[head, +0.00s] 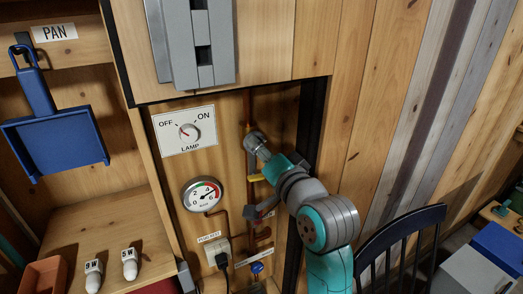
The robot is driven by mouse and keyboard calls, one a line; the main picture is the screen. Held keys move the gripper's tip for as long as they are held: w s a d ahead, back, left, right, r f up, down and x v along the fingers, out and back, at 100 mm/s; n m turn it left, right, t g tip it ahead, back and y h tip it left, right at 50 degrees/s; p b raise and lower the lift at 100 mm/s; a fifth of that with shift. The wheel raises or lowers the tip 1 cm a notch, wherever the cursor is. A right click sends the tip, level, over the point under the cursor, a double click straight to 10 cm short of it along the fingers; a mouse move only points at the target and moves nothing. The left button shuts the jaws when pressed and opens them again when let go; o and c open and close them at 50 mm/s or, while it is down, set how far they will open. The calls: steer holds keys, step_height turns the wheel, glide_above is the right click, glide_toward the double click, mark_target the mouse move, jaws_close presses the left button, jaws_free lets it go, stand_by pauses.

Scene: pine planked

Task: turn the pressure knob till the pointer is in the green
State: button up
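The round white pressure gauge (202,195) is on the wood panel, left of my arm. Its dial reads 0, 2, 4, 6, and its thin pointer slants toward the upper right. The coloured bands on its rim are too small to tell which one the pointer is in. A blue knob (257,268) sits low on the panel, below and right of the gauge.
A lamp switch plate (185,131) is above the gauge. A yellow handle (256,177) is on the pipe by my arm. A socket with a black plug (218,258) is below the gauge. A grey box (190,45) hangs above. A dark chair (400,240) stands at right.

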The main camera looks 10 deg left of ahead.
jaws_close()
steer(key=shift+n, duration=4.3)
